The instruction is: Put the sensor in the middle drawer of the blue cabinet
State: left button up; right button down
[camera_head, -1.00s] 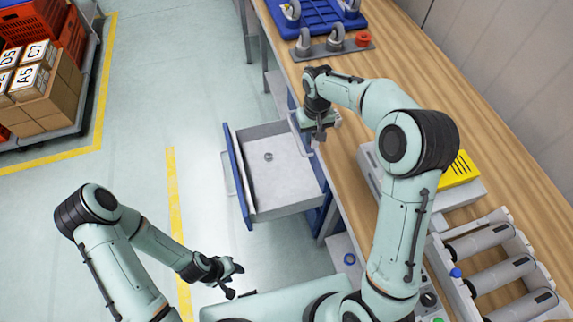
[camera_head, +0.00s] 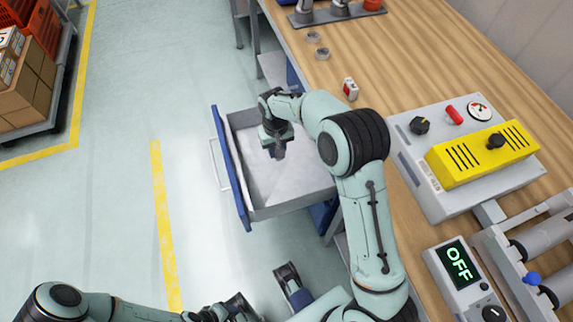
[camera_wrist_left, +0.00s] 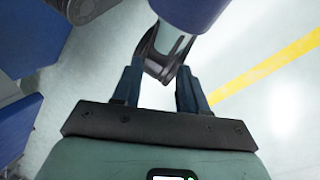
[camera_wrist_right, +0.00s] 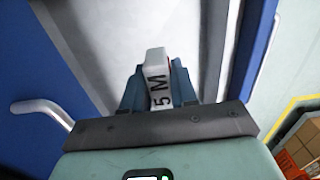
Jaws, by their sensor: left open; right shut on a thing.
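My right gripper (camera_head: 274,152) is shut on a white block marked "5 M" (camera_wrist_right: 157,82). Whether this block is the sensor I cannot tell. The gripper is over the pulled-out drawer (camera_head: 231,170), pointing down. The drawer has grey walls, a blue front and a bar handle. It comes out of the blue cabinet (camera_head: 322,213) under the workbench; I cannot tell which level it is. A small white and red item (camera_head: 350,89) lies on the bench. My left gripper (camera_wrist_left: 158,88) is open, low at the bottom of the head view.
The wooden bench (camera_head: 420,60) holds two small grey rings (camera_head: 317,45), a grey box with a yellow panel (camera_head: 480,155), an "OFF" display unit (camera_head: 458,265) and rollers at right. Cartons (camera_head: 30,85) stand at far left. The floor left of the drawer is clear.

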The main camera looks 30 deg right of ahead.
jog(key=shift+w+d+f+b, duration=0.15)
jog(key=shift+d+f+b, duration=0.1)
jog(key=shift+f, duration=0.2)
jog(key=shift+w+d+f+b, duration=0.1)
jog(key=shift+f+b, duration=0.1)
jog(key=shift+f, duration=0.25)
jog(key=b, duration=0.3)
send_over(280, 183)
notch_tip(280, 183, down, 15)
jog(key=shift+r, duration=0.15)
notch_tip(280, 183, down, 4)
jog(key=shift+f+b, duration=0.25)
jog(key=shift+b, duration=0.05)
pick_arm(q)
jog(key=w+a+f+t, duration=0.1)
jog(key=w+f, duration=0.3)
jog(key=f, duration=0.1)
jog(key=shift+w+a+f+t+y, duration=0.3)
jog(key=shift+a+f, duration=0.05)
jog(key=shift+a, duration=0.05)
pick_arm(e)
jog(key=shift+w+f, duration=0.1)
jog(key=shift+f, duration=0.15)
pick_arm(q)
jog(key=shift+f, duration=0.1)
pick_arm(e)
jog(key=shift+f, duration=0.1)
